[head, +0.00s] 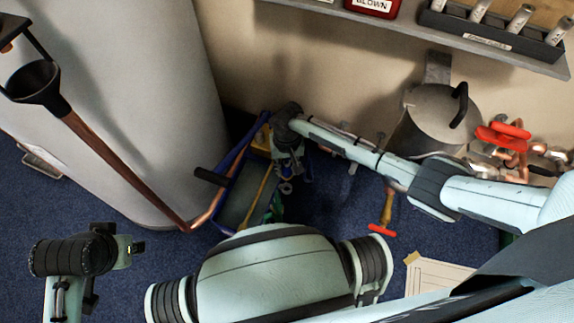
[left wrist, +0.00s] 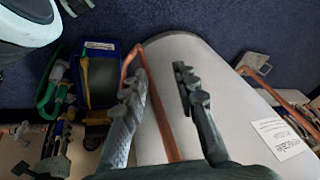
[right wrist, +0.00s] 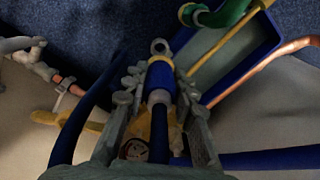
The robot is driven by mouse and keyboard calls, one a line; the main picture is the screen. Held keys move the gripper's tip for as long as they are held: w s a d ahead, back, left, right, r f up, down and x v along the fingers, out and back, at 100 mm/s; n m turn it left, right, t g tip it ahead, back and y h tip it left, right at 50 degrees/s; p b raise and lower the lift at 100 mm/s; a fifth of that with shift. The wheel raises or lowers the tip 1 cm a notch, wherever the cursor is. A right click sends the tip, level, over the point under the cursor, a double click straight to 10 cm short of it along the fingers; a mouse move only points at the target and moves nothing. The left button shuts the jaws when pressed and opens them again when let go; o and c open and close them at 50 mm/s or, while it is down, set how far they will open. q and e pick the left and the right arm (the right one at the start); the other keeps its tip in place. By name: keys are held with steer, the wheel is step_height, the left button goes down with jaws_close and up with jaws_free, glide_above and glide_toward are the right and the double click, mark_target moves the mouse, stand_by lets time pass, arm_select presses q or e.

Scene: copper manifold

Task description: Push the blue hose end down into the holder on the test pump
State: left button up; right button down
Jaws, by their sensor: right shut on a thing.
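The test pump (head: 243,203) stands on the blue carpet by the white cylinder. It is a blue-rimmed tank with a yellow lever, and also shows in the left wrist view (left wrist: 103,75) and right wrist view (right wrist: 232,62). My right gripper (right wrist: 160,88) is shut on the blue hose end (right wrist: 160,78), beside the pump tank. A grey ring (right wrist: 160,46) shows just beyond the hose end's tip; I cannot tell whether they touch. In the head view the right gripper (head: 288,160) hides the hose end. My left gripper (left wrist: 155,80) is open and empty, away from the pump.
A copper pipe (head: 128,168) with a black funnel (head: 34,80) leans along the white cylinder (head: 130,90). A grey lidded pot (head: 436,118) and red-handled valves (head: 503,134) stand at the right. Carpet at the lower left is mostly clear.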

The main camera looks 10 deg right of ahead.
steer(key=shift+f, duration=0.5)
steer(key=shift+f+b, duration=0.6)
steer(key=shift+f, duration=0.25)
steer(key=shift+f+b, duration=0.4)
steer(key=shift+f, duration=0.15)
arm_select(q)
steer(key=w+d+r+m+t+h, duration=0.1)
steer(key=w+d+r+t, duration=0.3)
steer(key=w+d, duration=0.1)
steer(key=shift+w+r, duration=0.3)
steer(key=shift+w, duration=0.2)
arm_select(e)
steer(key=shift+f, duration=0.3)
arm_select(q)
steer(key=shift+w+d, duration=0.1)
steer(key=shift+d, duration=0.05)
